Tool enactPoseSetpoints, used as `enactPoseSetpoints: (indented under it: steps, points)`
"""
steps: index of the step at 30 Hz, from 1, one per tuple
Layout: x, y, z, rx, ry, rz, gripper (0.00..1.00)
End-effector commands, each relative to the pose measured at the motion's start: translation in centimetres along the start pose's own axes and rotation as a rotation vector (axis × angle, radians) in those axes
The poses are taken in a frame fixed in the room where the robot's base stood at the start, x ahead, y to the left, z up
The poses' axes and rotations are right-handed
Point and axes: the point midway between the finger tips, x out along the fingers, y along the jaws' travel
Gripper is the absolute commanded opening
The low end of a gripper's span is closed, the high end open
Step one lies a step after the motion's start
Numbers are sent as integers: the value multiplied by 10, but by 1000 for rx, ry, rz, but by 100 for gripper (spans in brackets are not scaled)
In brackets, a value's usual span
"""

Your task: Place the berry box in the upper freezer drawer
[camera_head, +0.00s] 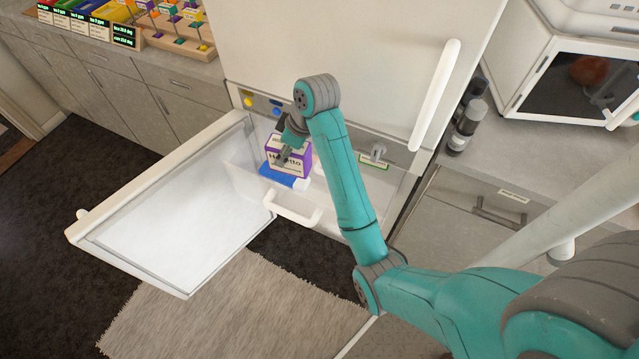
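A purple and white box (301,162) with dark lettering, which seems to be the berry box, is in or just over the pulled-out upper freezer drawer (327,214). The drawer is clear-walled with a white handle at its front. My gripper (284,157) is at the box, with a dark finger across its lettered face. The other finger is hidden, so I cannot tell whether it grips the box. A blue and white item (284,180) lies in the drawer, just below and in front of the box. I cannot tell whether they touch.
The freezer door (165,218) stands wide open at the left of the drawer. A closed white upper door with a long handle (436,97) is above. Dark bottles (466,125) stand at the right. Coloured bins and a wooden rack (178,42) are on the far-left counter. A pale rug lies below.

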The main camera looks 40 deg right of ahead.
Motion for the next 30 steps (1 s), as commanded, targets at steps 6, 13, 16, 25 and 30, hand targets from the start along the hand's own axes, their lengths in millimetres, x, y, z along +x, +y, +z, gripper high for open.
enactPoseSetpoints:
  steps: [6, 13, 16, 25, 30]
  points:
    - [24, 20, 81, 103, -2, 37, 8]
    - [47, 23, 109, 128, 0, 52, 8]
    - [63, 23, 117, 130, -1, 52, 8]
    - [99, 24, 131, 128, 0, 53, 8]
    - [110, 23, 136, 128, 0, 53, 8]
